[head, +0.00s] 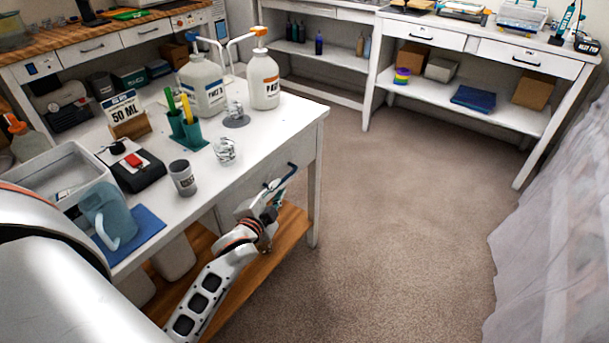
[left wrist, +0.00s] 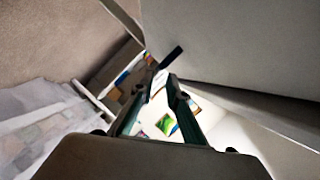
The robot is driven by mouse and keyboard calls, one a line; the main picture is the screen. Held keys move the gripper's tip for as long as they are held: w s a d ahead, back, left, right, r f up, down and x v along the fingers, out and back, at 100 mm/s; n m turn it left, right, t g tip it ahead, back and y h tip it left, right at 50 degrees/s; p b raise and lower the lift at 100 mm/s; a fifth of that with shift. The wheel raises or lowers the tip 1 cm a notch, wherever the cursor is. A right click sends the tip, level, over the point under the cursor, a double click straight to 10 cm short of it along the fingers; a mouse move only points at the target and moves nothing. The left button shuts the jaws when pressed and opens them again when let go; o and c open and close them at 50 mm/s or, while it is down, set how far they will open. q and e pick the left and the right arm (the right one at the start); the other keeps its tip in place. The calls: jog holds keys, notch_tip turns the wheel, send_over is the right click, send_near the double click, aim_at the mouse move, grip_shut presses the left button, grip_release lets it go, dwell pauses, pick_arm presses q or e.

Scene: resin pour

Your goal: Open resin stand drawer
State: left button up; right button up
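The resin stand (head: 262,134) is a white table with a drawer in its right-hand side. The drawer's dark bar handle (head: 291,170) sticks out from the front; the drawer looks closed, though my arm hides part of it. My left gripper (head: 270,193) is at the handle's near end. In the left wrist view, the two fingers (left wrist: 158,85) stand apart, with the dark handle (left wrist: 170,58) at their tips. I cannot tell whether they touch it. My right gripper is not in view.
Two pump bottles (head: 263,82), a grey cup (head: 182,178), a scale (head: 135,165) and a blue jug (head: 108,215) stand on the stand. A wooden shelf (head: 285,235) lies below. Open carpet (head: 400,220) is to the right, before a translucent curtain (head: 555,240).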

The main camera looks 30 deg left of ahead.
aim_at(285, 179)
pick_arm(q)
jog(key=b+x, duration=0.1)
jog(key=x, duration=0.6)
jog(key=shift+w+a+f+b, duration=0.1)
jog(key=shift+f+b, duration=0.1)
jog(key=shift+b, duration=0.1)
jog(key=shift+w+r, duration=0.1)
grip_shut()
